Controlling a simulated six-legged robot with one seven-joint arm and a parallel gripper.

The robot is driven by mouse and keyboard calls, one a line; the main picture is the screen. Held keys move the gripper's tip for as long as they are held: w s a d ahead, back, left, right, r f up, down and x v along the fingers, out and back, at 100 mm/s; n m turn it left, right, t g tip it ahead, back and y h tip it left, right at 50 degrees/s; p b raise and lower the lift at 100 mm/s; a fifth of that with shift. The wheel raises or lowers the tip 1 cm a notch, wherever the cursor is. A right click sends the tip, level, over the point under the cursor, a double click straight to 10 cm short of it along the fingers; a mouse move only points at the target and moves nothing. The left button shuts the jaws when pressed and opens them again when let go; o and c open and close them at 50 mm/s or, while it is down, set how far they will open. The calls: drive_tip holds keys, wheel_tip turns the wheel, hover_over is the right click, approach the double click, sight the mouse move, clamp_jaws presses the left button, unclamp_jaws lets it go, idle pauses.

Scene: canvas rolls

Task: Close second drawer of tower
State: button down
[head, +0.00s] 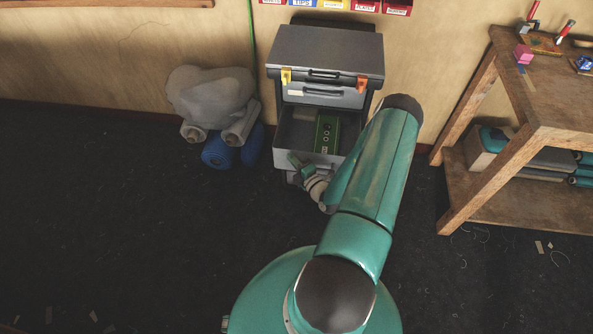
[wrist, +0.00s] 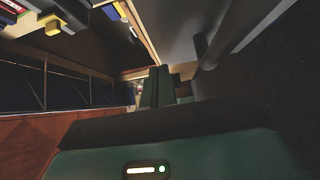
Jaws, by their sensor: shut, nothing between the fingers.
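The dark grey drawer tower (head: 327,48) stands against the wall in the head view. One drawer (head: 288,128) below the upper fronts is pulled well out, with a green box (head: 326,134) inside on its right. My gripper (head: 296,163) is shut and empty at the left part of this drawer's front panel. Whether it touches the panel cannot be told. The panel's right part is hidden behind my arm. In the wrist view the shut fingers (wrist: 157,87) show near the middle, with a large dark grey surface on the right.
Another drawer front shows partly below the open one. Grey and blue rolls (head: 228,147) with a grey bundle (head: 210,95) lie left of the tower. A wooden workbench (head: 497,82) stands on the right. The dark floor at left is mostly clear.

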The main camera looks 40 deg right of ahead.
drive_tip(key=shift+w+d, duration=0.45)
